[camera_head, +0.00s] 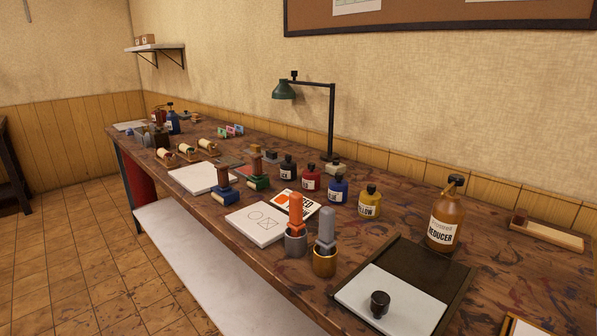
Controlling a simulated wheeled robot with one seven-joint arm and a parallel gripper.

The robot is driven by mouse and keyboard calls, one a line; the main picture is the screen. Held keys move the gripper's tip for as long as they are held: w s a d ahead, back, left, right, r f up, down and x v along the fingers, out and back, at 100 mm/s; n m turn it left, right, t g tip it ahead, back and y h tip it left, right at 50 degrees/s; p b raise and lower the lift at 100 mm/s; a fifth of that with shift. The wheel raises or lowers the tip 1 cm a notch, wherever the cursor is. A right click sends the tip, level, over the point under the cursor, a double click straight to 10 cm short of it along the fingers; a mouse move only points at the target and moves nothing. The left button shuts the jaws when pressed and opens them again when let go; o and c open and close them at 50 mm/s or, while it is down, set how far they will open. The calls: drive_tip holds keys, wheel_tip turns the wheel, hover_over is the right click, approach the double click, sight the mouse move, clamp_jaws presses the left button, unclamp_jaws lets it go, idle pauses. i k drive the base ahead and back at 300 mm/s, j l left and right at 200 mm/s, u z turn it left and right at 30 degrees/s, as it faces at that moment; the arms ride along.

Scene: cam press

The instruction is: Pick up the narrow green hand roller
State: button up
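A green-based tool (259,182) with an upright brown wooden handle stands on the bench, left of the black bottle. It is the only green handled tool that I can make out; its roller is too small to see clearly. A similar tool with a blue base (223,195) stands to its left and nearer the front edge. Several small tools with pale cylinders (186,150) lie farther left on the bench; their colours are hard to tell. My gripper is not in view.
The long wooden bench (390,232) is crowded. Black, red, blue and yellow bottles (338,188) stand right of the green tool. A lamp (331,120) rises behind.

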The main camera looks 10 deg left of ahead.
sight(256, 181)
drive_tip(key=i+j+z, duration=0.15)
drive_tip(key=j, duration=0.2)
drive_tip(key=i+j+z, duration=0.25)
drive_tip(key=i+j, duration=0.15)
drive_tip(key=j, duration=0.3)
drive_tip(key=i+j+z, duration=0.15)
drive_tip(key=j, duration=0.25)
